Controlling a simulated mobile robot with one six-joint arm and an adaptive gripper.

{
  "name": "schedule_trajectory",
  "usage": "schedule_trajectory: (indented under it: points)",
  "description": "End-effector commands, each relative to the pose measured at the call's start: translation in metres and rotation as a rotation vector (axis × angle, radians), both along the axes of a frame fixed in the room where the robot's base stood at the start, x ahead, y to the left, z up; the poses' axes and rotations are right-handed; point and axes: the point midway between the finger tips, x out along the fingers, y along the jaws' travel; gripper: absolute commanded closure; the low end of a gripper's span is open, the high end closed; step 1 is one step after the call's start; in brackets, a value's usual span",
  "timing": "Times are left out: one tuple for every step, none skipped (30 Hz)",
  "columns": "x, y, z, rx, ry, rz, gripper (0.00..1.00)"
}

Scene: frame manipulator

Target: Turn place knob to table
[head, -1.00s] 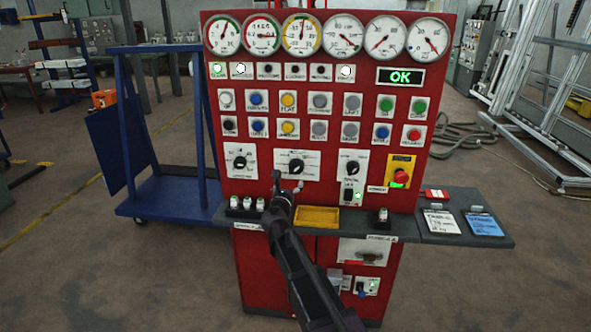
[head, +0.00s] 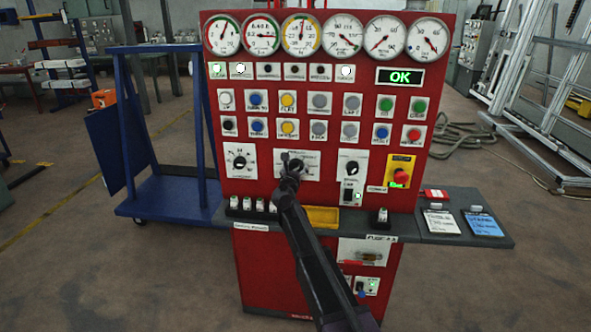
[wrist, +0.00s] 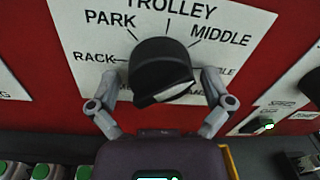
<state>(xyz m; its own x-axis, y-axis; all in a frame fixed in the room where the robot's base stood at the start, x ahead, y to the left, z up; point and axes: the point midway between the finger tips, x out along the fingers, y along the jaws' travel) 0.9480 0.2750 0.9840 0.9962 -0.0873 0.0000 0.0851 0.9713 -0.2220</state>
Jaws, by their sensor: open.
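The place knob (wrist: 158,62) is black and sits on a white label plate (wrist: 238,22) on the red panel. The plate reads RACK, PARK, TROLLEY and MIDDLE; another label at right is partly hidden behind a finger. A white stripe on the knob slants from lower left to upper right; which label it marks is unclear. My gripper (wrist: 160,88) is open, one finger on each side of the knob, with no clear grip on it. In the head view my gripper (head: 291,166) covers part of the knob and plate (head: 312,172).
Other knobs flank it at left (head: 239,161) and right (head: 352,168). A red emergency button (head: 401,174) is farther right. A grey shelf (head: 410,226) with a yellow tray (head: 322,217) juts out below. Buttons and gauges fill the panel above.

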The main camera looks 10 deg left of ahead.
Motion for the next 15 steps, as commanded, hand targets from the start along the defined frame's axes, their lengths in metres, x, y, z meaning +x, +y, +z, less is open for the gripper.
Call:
schedule_trajectory:
  points:
    - [0.0004, 0.0000, 0.0000, 0.000, 0.000, 0.000, 0.00]
    - [0.0003, -0.0001, 0.0000, 0.000, 0.000, 0.000, 0.00]
    - [0.0002, -0.0001, 0.0000, 0.000, 0.000, 0.000, 0.00]
    - [0.0002, -0.0002, 0.0000, 0.000, 0.000, 0.000, 0.00]
    - [0.0001, -0.0001, 0.0000, 0.000, 0.000, 0.000, 0.00]
    - [0.0001, -0.0002, 0.0000, 0.000, 0.000, 0.000, 0.00]
    - [0.0001, -0.0002, 0.0000, 0.000, 0.000, 0.000, 0.00]
    - [0.0001, -0.0002, 0.0000, 0.000, 0.000, 0.000, 0.06]
    - [-0.0001, 0.0001, 0.0000, 0.000, 0.000, 0.001, 0.18]
    - [-0.0002, 0.0003, 0.0000, 0.000, 0.000, 0.001, 0.27]
    - [-0.0003, 0.0003, 0.0000, 0.000, 0.000, 0.001, 0.36]
    - [-0.0004, 0.0004, 0.0000, 0.000, 0.000, 0.001, 0.48]
    - [-0.0003, 0.0004, 0.0000, 0.000, 0.000, 0.001, 0.56]
    - [-0.0003, 0.0004, 0.0000, 0.000, 0.000, 0.001, 0.65]
    - [-0.0002, 0.0005, 0.0000, 0.000, 0.000, 0.001, 0.71]
